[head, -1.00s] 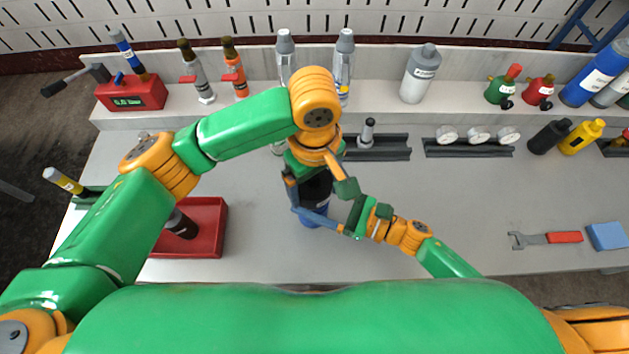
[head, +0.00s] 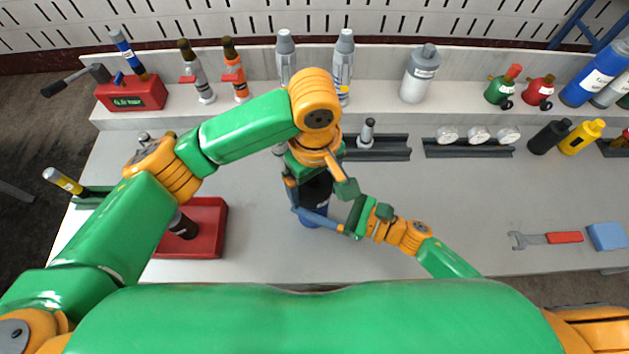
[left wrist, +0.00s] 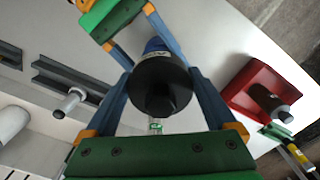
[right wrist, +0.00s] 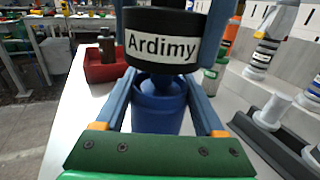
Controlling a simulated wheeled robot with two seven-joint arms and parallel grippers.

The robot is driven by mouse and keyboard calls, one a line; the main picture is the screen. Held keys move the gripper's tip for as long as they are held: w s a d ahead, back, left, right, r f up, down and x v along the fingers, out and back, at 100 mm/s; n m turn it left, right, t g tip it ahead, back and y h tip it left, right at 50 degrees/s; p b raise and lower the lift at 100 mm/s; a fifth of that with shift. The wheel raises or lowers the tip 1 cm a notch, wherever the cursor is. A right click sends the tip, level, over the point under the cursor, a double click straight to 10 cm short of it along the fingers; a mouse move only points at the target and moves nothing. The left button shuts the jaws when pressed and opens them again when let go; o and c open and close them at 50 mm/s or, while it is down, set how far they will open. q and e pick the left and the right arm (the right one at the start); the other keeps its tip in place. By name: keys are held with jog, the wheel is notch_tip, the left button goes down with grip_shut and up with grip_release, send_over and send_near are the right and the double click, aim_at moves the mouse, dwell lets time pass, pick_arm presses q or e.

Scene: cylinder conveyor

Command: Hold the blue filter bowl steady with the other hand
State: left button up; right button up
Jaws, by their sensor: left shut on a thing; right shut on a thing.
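The blue filter bowl (head: 312,221) stands upright on the light bench, just in front of me. It shows below the black cap in the right wrist view (right wrist: 158,112). The black cap (right wrist: 163,47), with a white "Ardimy" label, sits over the bowl; whether they are threaded together I cannot tell. My left gripper (left wrist: 160,72) comes from above and is shut on the black cap (left wrist: 160,88). My right gripper (right wrist: 160,78) comes in low from the right and is shut on the bowl, its fingers on either side. The bowl is partly hidden by the cap and fingers.
A red tray (head: 217,225) with a dark cylinder stands to the left. Black racks (head: 385,153) and gauges (head: 478,133) lie behind. A wrench (head: 540,239) and a blue block (head: 606,236) lie at right. The bench between the bowl and wrench is mostly clear.

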pick_arm(q)
jog(key=shift+f, duration=1.1)
jog(key=o, duration=1.2)
jog(key=shift+o, duration=0.2)
jog(key=shift+r, duration=0.1)
jog(key=shift+n, duration=0.3)
jog(key=shift+r, duration=5.55)
